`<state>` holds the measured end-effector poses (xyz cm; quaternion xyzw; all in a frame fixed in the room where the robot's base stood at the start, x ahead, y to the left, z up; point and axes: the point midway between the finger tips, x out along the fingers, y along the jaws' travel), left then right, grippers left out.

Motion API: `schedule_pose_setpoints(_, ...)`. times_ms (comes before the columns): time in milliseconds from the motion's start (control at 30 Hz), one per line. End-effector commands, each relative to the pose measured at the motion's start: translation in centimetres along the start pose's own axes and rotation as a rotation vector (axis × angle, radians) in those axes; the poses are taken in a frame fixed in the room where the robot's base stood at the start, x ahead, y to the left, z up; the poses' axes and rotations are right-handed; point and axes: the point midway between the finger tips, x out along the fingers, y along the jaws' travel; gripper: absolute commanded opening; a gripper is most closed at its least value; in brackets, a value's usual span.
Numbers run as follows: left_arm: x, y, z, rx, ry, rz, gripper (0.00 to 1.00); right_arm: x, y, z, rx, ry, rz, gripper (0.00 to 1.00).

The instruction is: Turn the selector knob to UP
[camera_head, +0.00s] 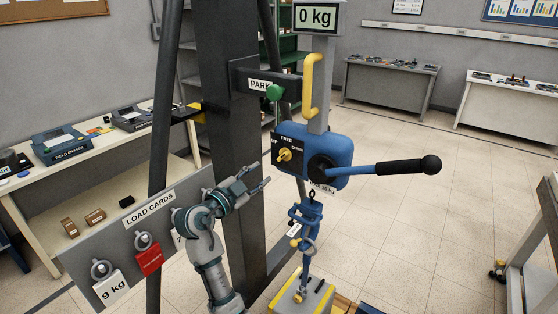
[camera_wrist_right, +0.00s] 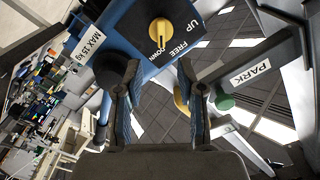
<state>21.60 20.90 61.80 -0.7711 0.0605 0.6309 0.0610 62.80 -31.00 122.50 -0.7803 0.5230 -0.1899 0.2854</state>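The yellow selector knob (camera_head: 284,154) sits on the black plate of the blue hoist body (camera_head: 341,145), with UP, FREE and DOWN marked around it. It also shows at the top of the right wrist view (camera_wrist_right: 160,32), where a dark line runs along it; I cannot tell for certain which mark it points to. My right gripper (camera_head: 263,174) is open and empty, left of and a little below the knob, apart from it. In the wrist view its two fingers (camera_wrist_right: 160,72) stand apart below the knob. My left gripper is not in view.
A dark post (camera_head: 232,130) stands behind my gripper. The load cards board (camera_head: 140,235) is at lower left.

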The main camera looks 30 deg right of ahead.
Motion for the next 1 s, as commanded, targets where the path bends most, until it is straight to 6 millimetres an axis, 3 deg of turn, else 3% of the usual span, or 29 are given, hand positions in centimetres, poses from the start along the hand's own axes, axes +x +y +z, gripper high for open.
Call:
schedule_pose_setpoints(200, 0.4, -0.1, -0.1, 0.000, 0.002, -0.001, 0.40, 5.3, 0.0, -0.1, -0.002, 0.001, 0.002, 0.39)
schedule_pose_setpoints(400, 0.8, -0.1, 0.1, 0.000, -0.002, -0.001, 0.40, 8.8, 0.0, 0.0, -0.003, 0.000, -0.001, 0.39)
schedule_pose_setpoints(600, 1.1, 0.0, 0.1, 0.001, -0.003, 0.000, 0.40, 10.3, 0.0, 0.1, -0.003, -0.001, -0.001, 0.39)
schedule_pose_setpoints(867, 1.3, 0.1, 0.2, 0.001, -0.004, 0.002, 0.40, 10.4, 0.0, 0.1, -0.003, -0.002, -0.002, 0.39)
schedule_pose_setpoints(1000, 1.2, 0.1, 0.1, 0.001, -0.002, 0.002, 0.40, 10.4, 0.0, 0.1, -0.003, -0.002, -0.002, 0.09)
